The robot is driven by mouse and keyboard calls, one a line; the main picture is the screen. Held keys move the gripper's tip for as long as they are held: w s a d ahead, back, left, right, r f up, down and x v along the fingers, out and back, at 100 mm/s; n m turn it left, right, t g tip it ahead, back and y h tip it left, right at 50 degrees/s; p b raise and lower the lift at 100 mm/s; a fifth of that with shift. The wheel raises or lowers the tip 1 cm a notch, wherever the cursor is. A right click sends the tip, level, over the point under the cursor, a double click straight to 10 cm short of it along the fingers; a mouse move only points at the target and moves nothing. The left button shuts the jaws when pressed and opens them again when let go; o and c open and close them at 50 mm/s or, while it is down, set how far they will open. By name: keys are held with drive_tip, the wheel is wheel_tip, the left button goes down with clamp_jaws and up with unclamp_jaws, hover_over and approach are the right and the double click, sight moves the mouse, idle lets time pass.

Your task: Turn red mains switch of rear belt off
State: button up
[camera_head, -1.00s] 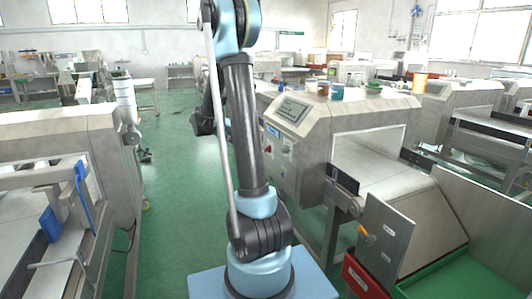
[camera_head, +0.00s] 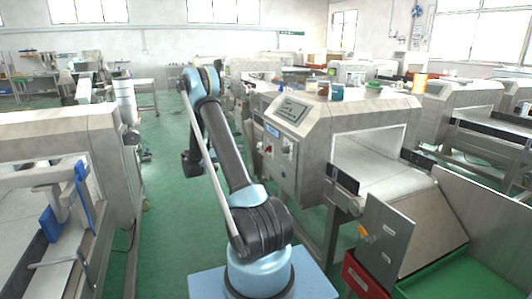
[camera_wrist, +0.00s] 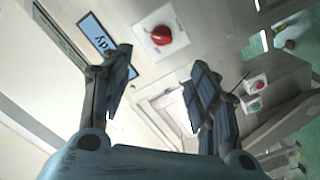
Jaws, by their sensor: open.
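In the wrist view, a round red switch (camera_wrist: 161,36) sits on a pale square plate on a metal control panel, beside a blue display (camera_wrist: 106,38). My gripper (camera_wrist: 160,76) is open and empty, its two dark fingers spread below the switch in the picture and apart from it. In the head view, the red switch (camera_head: 267,149) is a small spot on the panel of the right-hand metal detector (camera_head: 315,125), under its blue display. My arm stands left of that panel. The gripper is not clearly visible in the head view.
A box with red and green buttons (camera_wrist: 257,93) is right of my fingers in the wrist view. The detector's conveyor and a red bin (camera_head: 362,278) stand on the right. Another machine (camera_head: 60,145) stands left. Green floor (camera_head: 165,215) lies open between them.

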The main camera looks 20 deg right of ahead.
sight(265, 150)
drive_tip(key=d, duration=1.7)
drive_tip(key=shift+w+d+f, duration=0.1)
drive_tip(key=shift+w+f, duration=0.3)
drive_tip(key=c, duration=1.1)
